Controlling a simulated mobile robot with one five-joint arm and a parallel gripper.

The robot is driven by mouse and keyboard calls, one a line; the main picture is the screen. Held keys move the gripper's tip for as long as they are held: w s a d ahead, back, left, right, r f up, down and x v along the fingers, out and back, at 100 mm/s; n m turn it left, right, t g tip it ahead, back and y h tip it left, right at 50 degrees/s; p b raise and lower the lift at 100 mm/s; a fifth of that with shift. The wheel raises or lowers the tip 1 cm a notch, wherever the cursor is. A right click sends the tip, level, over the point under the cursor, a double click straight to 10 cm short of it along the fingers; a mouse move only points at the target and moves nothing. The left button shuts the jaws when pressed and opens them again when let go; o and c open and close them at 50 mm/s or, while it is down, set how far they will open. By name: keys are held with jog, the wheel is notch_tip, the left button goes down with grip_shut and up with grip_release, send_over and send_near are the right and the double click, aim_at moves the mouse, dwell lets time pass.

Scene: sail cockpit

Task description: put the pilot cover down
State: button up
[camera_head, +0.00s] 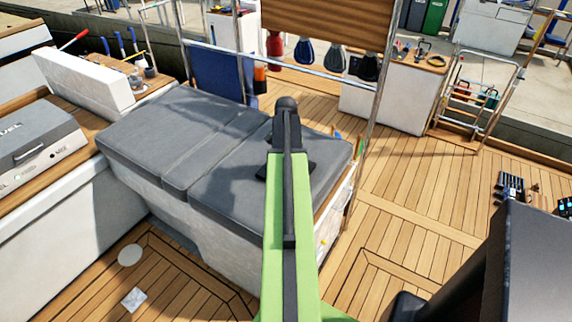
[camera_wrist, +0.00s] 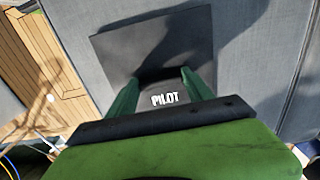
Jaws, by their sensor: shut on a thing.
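The pilot cover is a flat, dark grey, square-edged piece (camera_wrist: 120,48) with a raised middle part lettered PILOT in white. In the wrist view my gripper (camera_wrist: 163,88) is shut on that middle part, one green finger on each side. The cover is over the grey cushioned bench (camera_head: 140,125); I cannot tell whether it touches the cushion. In the head view only small dark edges of the cover (camera_head: 263,172) show beside my green arm, which hides the rest and the fingers.
A grey-lidded grill (camera_head: 38,145) stands at the left. Steel rails (camera_head: 372,90) rise behind the bench, with dark floats hanging between them. A white cabinet (camera_head: 385,100) stands at the back.

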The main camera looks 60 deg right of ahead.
jog(key=o, duration=1.4)
jog(key=shift+f, duration=0.1)
notch_tip(320, 180, up, 12)
jog(key=p, duration=1.2)
jog(key=shift+r, duration=0.2)
